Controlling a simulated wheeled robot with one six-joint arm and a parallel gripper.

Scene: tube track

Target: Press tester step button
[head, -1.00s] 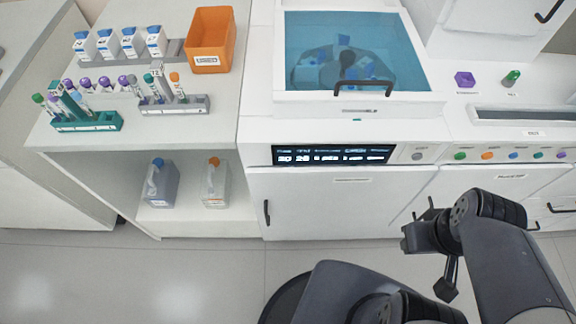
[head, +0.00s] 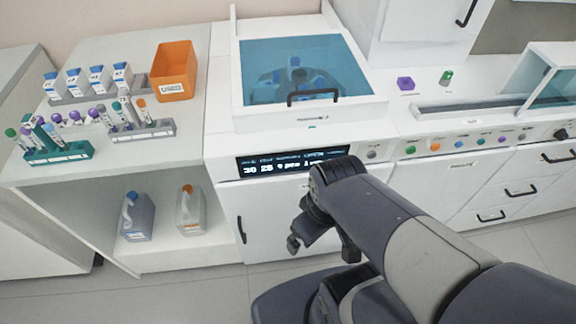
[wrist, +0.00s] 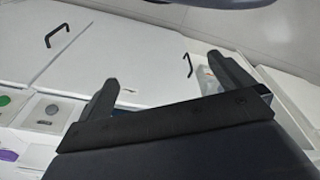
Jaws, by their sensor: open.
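The tester is a white cabinet (head: 222,120) with a blue see-through lid (head: 300,70) and a dark display strip (head: 262,164). A round grey button (head: 373,154) sits on its front panel right of the display; I cannot read its label. A round grey button also shows at the left of the wrist view (wrist: 51,109), beside a green one (wrist: 5,100). My gripper (head: 320,246) is in front of the tester's lower door, below and left of the button, apart from it. Its two fingers are spread and empty in the wrist view (wrist: 166,72). My arm covers part of the display.
Several coloured buttons (head: 459,146) line the panel to the right. Tube racks (head: 62,153), bottles and an orange bin (head: 173,86) are at left. Door handles (head: 242,230) stick out.

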